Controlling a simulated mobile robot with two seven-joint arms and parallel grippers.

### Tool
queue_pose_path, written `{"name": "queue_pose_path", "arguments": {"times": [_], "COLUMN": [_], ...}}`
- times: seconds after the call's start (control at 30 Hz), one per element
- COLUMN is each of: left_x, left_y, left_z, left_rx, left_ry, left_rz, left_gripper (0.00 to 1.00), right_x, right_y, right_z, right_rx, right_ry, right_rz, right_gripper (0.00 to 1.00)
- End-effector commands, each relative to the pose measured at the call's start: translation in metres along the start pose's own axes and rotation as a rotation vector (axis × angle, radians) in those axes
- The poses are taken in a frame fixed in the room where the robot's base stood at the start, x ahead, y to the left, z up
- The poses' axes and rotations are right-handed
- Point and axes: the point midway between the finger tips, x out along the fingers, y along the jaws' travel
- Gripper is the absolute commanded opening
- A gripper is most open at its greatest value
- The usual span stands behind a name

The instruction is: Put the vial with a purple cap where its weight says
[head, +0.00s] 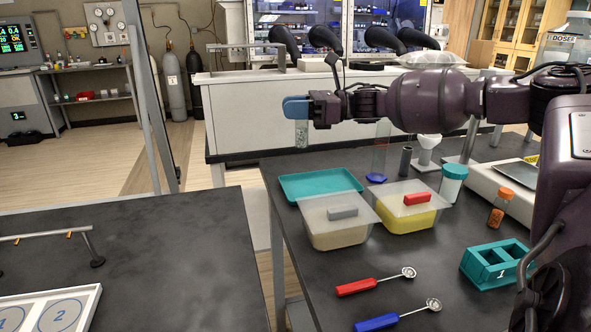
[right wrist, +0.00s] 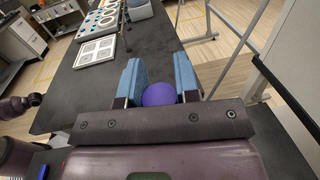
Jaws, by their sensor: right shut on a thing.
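My right gripper (head: 296,107) is shut on a vial and holds it upright in the air above the back left part of the right-hand table. The clear vial body (head: 301,133) hangs below the blue fingers in the head view, with something pale inside. In the right wrist view its round purple cap (right wrist: 158,94) sits between the two blue fingers (right wrist: 159,88). A white board with circles marked 1 and 2 (head: 93,300) lies on the left table. A balance-like white device with a grey plate (head: 519,173) stands at the right table's far side. My left gripper is not in view.
A gap separates the tables.

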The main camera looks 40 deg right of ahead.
Motion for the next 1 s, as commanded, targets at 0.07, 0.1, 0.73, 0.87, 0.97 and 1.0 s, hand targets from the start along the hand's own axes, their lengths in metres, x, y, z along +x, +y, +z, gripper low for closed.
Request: {"name": "queue_pose_path", "arguments": {"times": [0.07, 0.1, 0.73, 0.87, 0.97, 1.0], "left_x": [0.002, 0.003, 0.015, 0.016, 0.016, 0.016], "left_y": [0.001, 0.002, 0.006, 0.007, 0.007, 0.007], "left_z": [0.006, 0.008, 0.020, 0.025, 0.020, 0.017], "left_rx": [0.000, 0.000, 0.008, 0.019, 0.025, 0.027], "left_ry": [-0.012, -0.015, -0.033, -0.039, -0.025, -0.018], "left_rz": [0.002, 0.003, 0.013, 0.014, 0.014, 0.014], "left_gripper": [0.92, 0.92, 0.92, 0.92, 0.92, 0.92], "right_x": [0.001, 0.001, 0.001, 0.001, 0.001, 0.001], "right_y": [-0.001, -0.001, -0.001, -0.001, -0.001, -0.001], "right_z": [-0.024, -0.033, -0.116, -0.133, -0.138, -0.139], "right_rx": [0.008, 0.009, 0.009, 0.006, 0.003, 0.001], "right_ry": [0.005, 0.005, 0.006, 0.004, 0.002, 0.001], "right_rz": [0.001, 0.000, -0.002, -0.001, -0.001, -0.001], "right_gripper": [0.03, 0.03, 0.03, 0.03, 0.03, 0.03]}}
